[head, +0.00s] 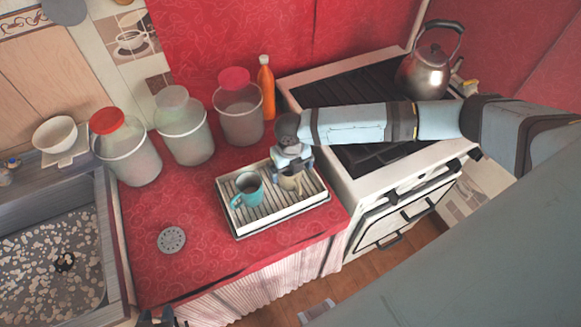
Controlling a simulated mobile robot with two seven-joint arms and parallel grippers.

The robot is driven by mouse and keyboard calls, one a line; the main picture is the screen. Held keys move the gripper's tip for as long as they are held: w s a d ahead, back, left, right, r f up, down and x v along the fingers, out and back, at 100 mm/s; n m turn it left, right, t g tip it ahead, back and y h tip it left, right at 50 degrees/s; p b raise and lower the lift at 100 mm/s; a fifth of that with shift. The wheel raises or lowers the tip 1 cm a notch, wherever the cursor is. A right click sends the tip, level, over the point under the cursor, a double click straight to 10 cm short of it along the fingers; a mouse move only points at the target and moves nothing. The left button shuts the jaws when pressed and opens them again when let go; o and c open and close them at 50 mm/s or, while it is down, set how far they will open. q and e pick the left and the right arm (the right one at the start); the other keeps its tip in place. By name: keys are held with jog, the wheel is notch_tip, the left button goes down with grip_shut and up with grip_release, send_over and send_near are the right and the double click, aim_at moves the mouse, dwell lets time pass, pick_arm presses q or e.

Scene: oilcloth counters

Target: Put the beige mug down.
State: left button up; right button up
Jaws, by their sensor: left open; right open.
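The beige mug (291,182) stands upright on the ribbed white drying tray (265,225), towards its right side. My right gripper (293,168) reaches in from the right and is directly over the mug. Its fingers are apart around the top of the mug and partly hide it. A teal mug (249,187) stands on the same tray, just left of the beige mug. My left gripper (162,318) shows only in part at the bottom edge, low in front of the counter; it is open, away from both mugs.
Three lidded jars (186,137) and an orange bottle (266,90) stand behind the tray. A round grey disc (171,240) lies on the red cloth (140,225) at left. A sink (50,250) is further left. The stove (350,95) with a kettle (428,72) is at right.

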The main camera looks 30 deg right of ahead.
notch_tip(320, 180, up, 12)
jog(key=s+a+f+m+t+y, duration=0.3)
jog(key=a+f+m, duration=0.1)
jog(key=a+m, duration=0.35)
jog(key=s+a+f+m+t+y, duration=0.2)
jog(key=s+a+f+m+y, duration=0.15)
jog(key=a+m, duration=0.4)
jog(key=s+d+f+m+t+h, duration=0.1)
jog(key=s+d+f+m+t, duration=0.2)
jog(key=s+m, duration=0.3)
jog(key=s+d+f+m+t+h, duration=0.2)
jog(key=s+d+f+m, duration=0.3)
jog(key=m, duration=0.6)
jog(key=shift+s+d+t, duration=0.5)
jog(key=shift+s+d, duration=0.15)
jog(key=shift+d, duration=0.05)
